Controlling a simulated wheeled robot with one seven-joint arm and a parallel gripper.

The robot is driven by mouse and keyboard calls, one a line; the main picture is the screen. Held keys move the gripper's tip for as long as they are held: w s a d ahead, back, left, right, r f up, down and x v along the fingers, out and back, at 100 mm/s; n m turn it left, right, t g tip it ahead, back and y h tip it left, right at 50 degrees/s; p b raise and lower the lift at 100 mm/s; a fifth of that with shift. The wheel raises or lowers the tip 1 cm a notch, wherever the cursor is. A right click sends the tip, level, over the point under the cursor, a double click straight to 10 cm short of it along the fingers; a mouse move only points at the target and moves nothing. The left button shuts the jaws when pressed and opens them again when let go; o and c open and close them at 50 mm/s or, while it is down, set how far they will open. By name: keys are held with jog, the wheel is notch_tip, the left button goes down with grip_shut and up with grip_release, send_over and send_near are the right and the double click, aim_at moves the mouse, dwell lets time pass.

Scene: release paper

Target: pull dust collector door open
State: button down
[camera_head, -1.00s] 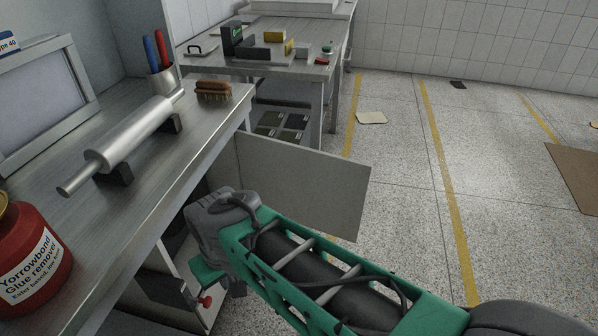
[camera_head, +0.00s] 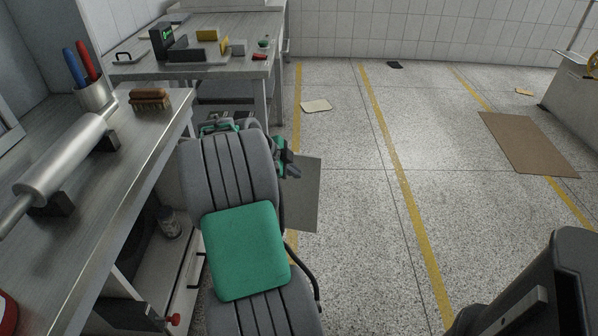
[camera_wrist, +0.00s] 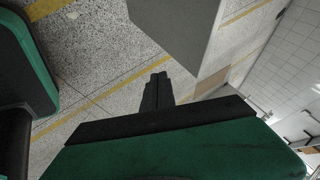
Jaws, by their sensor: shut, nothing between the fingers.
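The dust collector door, a flat grey panel (camera_head: 305,198), stands swung out from the cabinet under the left workbench. In the head view my arm covers much of it, including its hinge side. In the wrist view a grey panel (camera_wrist: 178,28), which looks like the same door, fills the top middle. My gripper (camera_wrist: 158,82) shows there with its dark fingers together and nothing between them. The fingers point toward the panel's lower edge; I cannot tell whether they touch it.
The left workbench (camera_head: 95,200) holds a metal roller (camera_head: 62,165), a brush (camera_head: 150,98) and a tool cup (camera_head: 95,97). A jar (camera_head: 168,222) stands inside the open cabinet. Another table (camera_head: 190,72) stands behind. The speckled floor (camera_head: 370,220) to the right is largely clear.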

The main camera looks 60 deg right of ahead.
aim_at(309, 175)
jog(key=d+f, duration=0.2)
jog(key=s+d+f+b, duration=0.1)
jog(key=d+f, duration=0.1)
jog(key=d, duration=0.1)
jog(key=d+f, duration=0.2)
jog(key=f, duration=0.1)
jog(key=shift+s+d, duration=0.15)
jog(key=shift+d, duration=0.2)
jog(key=shift+d+r, duration=0.1)
jog(key=shift+d, duration=0.35)
